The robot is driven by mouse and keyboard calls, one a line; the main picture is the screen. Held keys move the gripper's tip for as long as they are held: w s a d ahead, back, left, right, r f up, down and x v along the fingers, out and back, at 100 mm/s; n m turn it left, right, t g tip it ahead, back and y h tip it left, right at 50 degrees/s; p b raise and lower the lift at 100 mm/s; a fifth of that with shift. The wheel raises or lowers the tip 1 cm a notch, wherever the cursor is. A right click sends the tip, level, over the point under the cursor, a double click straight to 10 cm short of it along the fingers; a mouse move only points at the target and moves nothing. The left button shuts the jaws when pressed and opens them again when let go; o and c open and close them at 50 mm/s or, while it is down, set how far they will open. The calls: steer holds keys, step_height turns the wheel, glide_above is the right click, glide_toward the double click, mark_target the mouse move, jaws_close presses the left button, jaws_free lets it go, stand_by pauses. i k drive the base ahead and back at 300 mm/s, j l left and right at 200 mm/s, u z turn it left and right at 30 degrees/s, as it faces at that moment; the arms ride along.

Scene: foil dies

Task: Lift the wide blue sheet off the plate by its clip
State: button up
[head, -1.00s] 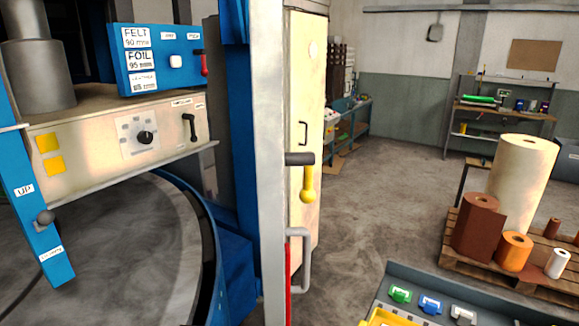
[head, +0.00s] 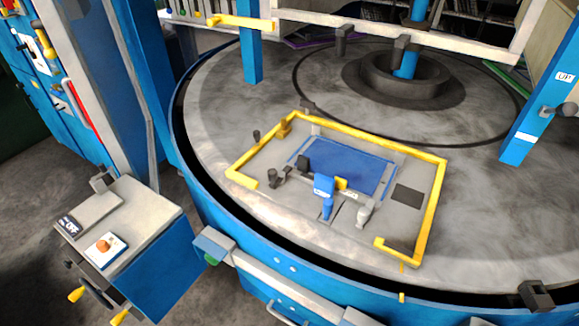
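The wide blue sheet (head: 350,168) lies flat on a grey plate (head: 262,188) edged by a yellow rail, on the round machine table. A blue clip (head: 324,184) with a pale label stands upright at the sheet's near edge; I cannot tell how it grips the sheet. A blue peg-like part (head: 327,208) is just below it and partly overlaps it in view. My gripper is not in view.
The yellow rail (head: 437,205) borders the plate, with small dark posts and a pale grey post (head: 365,213) near the sheet. Blue uprights (head: 245,42) and a pale crossbar stand behind. A control box (head: 130,235) stands at lower left.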

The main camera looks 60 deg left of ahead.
mark_target(363, 172)
steer(key=u, duration=1.95)
